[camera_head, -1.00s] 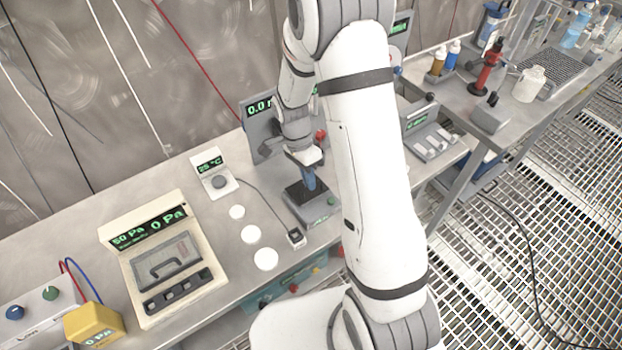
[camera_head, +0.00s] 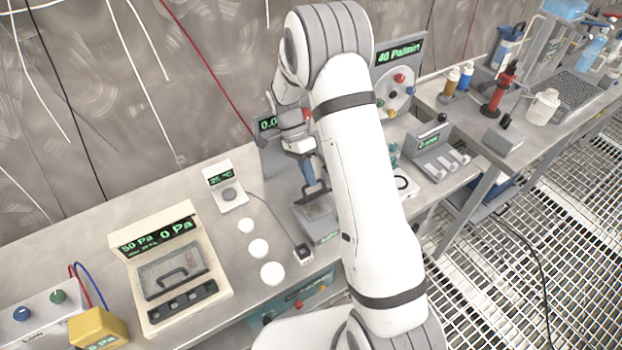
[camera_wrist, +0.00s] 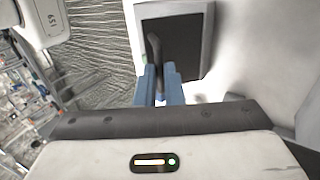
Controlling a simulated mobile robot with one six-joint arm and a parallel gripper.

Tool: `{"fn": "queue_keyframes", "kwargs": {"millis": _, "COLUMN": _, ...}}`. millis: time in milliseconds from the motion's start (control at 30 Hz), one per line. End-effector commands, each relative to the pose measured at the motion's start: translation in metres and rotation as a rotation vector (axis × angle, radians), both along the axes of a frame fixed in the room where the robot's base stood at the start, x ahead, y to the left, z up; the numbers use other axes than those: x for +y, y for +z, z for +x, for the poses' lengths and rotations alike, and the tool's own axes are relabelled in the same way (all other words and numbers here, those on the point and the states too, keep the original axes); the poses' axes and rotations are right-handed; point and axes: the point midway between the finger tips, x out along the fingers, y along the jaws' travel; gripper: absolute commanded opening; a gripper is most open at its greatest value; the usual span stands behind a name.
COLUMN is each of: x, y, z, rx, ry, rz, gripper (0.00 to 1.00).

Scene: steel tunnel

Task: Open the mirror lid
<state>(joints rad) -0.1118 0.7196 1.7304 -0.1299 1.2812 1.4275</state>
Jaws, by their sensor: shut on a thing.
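My gripper (camera_head: 308,186) points down at a small grey box (camera_head: 327,232) at the bench's right part, beside my forearm. Its two blue fingers (camera_wrist: 160,88) are shut on a dark handle (camera_wrist: 153,55) in the wrist view. The handle stands on a dark square panel with a pale frame (camera_wrist: 177,38), which I take for the mirror lid. In the head view the handle (camera_head: 311,190) shows at the fingertips, above the box's top. My forearm hides the box's right side. I cannot tell how far the lid is tilted.
A cream pressure device (camera_head: 160,316) with its own handled lid stands at left. A thermometer unit (camera_head: 226,189), white discs (camera_head: 258,248) and a small cabled sensor (camera_head: 303,254) lie left of the box. A display unit (camera_head: 268,150) stands behind my gripper.

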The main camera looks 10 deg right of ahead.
Motion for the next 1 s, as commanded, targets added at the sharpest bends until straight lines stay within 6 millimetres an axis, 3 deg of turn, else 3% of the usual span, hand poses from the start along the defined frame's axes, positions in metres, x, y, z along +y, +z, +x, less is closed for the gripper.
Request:
{"fn": "queue_keyframes", "kwargs": {"millis": 33, "x": 0.0028, "y": -0.0086, "z": 0.0003, "rx": -0.002, "ry": -0.001, "rz": 0.006, "gripper": 0.0}}
{"fn": "queue_keyframes", "kwargs": {"millis": 500, "x": 0.0002, "y": -0.0098, "z": -0.0004, "rx": 0.003, "ry": -0.008, "rz": 0.008, "gripper": 0.0}}
{"fn": "queue_keyframes", "kwargs": {"millis": 533, "x": 0.0, "y": -0.0097, "z": -0.0004, "rx": 0.003, "ry": -0.008, "rz": 0.008, "gripper": 0.11}}
{"fn": "queue_keyframes", "kwargs": {"millis": 767, "x": -0.0014, "y": -0.0071, "z": 0.0, "rx": 0.001, "ry": -0.009, "rz": 0.006, "gripper": 0.3}}
{"fn": "queue_keyframes", "kwargs": {"millis": 1000, "x": -0.0024, "y": -0.0053, "z": 0.0004, "rx": 0.001, "ry": -0.009, "rz": 0.005, "gripper": 0.31}}
